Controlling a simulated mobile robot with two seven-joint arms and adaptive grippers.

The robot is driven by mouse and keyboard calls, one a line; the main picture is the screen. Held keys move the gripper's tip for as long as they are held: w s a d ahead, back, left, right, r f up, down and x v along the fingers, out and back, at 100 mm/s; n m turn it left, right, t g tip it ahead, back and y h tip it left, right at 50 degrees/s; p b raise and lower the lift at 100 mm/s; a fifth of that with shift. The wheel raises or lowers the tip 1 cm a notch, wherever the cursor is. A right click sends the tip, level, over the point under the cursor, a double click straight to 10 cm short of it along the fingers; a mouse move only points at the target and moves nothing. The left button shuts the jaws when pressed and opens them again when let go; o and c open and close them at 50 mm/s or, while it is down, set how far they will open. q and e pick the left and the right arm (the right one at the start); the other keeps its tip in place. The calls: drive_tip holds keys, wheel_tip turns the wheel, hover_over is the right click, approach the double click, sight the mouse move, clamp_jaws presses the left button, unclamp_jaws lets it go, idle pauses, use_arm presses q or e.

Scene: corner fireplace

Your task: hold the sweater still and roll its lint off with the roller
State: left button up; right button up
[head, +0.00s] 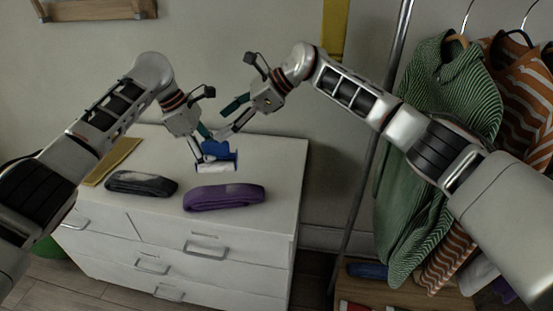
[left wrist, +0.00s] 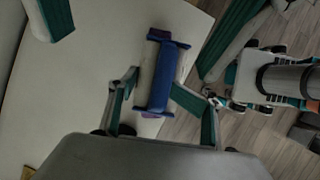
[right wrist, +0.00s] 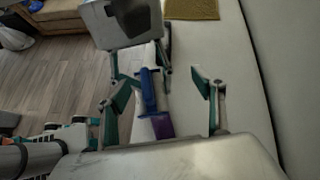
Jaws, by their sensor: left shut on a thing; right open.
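The blue-framed lint roller (head: 218,153) with a white cylinder is held above the white dresser top. My left gripper (head: 207,143) is shut on it; the roller also shows between the fingers in the left wrist view (left wrist: 163,75). A folded purple knit garment (head: 224,199) with a pale patch on top lies on the dresser below the roller. A folded dark grey garment (head: 140,185) with a pale patch lies to its left.
The white dresser (head: 285,180) has bare top on the right. A mustard cloth (head: 110,163) lies at its back left. At right, green striped (head: 440,110) and orange striped (head: 520,90) sweaters hang on a metal rack behind my right arm.

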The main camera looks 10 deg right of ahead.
sight(262, 188)
drive_tip(key=s+d+f+n+g+h, duration=0.15)
drive_tip(key=d+f+h, duration=0.45)
drive_tip(key=d+f, duration=0.65)
drive_tip(key=x, duration=0.7)
drive_tip(key=s+x, duration=0.1)
drive_tip(key=x, duration=0.3)
drive_tip(key=shift+a+f, duration=0.2)
drive_tip(key=shift+f, duration=0.1)
drive_tip(key=c, duration=1.5)
